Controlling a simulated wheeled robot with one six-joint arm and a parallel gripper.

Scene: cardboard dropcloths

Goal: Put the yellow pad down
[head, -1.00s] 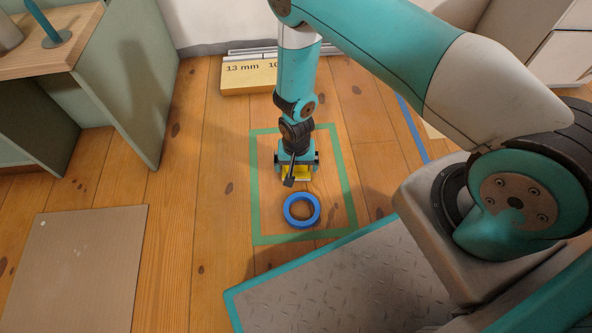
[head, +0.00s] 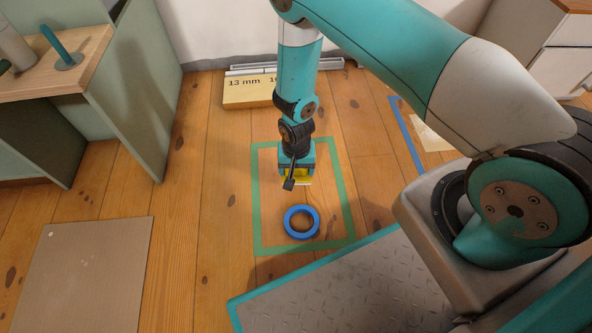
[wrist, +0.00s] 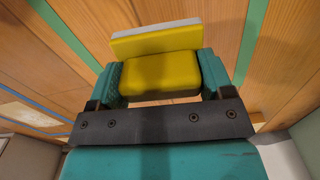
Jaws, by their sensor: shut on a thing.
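The yellow pad (wrist: 156,45) shows in the wrist view between the two teal fingers of my gripper (wrist: 160,80). It has a pale grey layer along its far edge. In the head view my gripper (head: 297,173) points down inside the green tape outline on the floor, and a little of the yellow pad (head: 302,178) shows beneath it. My gripper is shut on the pad. The pad is close to the floor, but I cannot tell whether it touches.
A blue tape roll (head: 289,228) lies inside the green tape outline (head: 347,200), just in front of my gripper. A box marked 13 mm (head: 245,91) lies by the back wall. A cardboard sheet (head: 82,275) lies at left, near a green shelf unit (head: 150,90). Floor between is clear.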

